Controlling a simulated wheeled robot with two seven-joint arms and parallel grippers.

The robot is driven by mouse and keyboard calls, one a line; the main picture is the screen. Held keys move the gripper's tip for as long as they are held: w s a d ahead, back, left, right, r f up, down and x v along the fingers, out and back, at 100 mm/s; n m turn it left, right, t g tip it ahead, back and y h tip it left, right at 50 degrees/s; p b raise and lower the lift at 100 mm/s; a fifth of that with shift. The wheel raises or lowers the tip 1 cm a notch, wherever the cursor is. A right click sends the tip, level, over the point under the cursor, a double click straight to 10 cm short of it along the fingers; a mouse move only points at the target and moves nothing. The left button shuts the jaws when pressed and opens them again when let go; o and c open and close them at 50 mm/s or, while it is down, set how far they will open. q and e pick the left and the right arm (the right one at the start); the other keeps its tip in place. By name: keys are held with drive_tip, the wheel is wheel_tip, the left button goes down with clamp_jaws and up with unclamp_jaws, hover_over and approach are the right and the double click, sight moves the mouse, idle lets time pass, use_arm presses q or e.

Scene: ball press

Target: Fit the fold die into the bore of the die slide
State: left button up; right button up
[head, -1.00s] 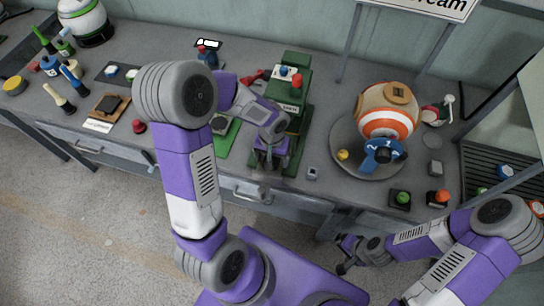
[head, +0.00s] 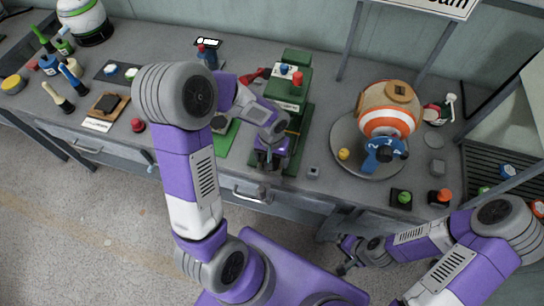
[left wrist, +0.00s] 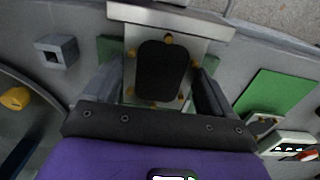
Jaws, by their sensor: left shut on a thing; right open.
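My left gripper (head: 270,158) is at the front foot of the green press, near the table's front edge. In the left wrist view its dark fingers (left wrist: 160,92) stand either side of a dark, rounded block (left wrist: 162,70) with small orange pins around it. The gripper is shut on this block, which looks like the fold die. A pale metal part (left wrist: 185,20), apparently the die slide, lies just beyond and around it. The bore is not visible, so I cannot tell how far the block is seated. My right gripper (head: 346,254) is open and empty, low in front of the table.
The green press (head: 288,95) rises behind my left gripper. A small grey block with a square hole (head: 313,172) lies to its right; it also shows in the left wrist view (left wrist: 57,50). A round tray (head: 345,135) bears an orange-and-white ball (head: 388,112). A green sheet (head: 228,137) lies left.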

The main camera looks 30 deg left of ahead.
use_arm(q)
drive_tip(key=shift+f+b, duration=0.75)
drive_tip(key=shift+f, duration=0.15)
drive_tip(key=o, duration=1)
drive_tip(key=shift+r, duration=0.1)
drive_tip(key=shift+o, duration=0.2)
wheel_tip(320, 180, up, 8)
drive_tip(key=shift+f+p, duration=0.2)
drive_tip(key=shift+p, duration=0.9)
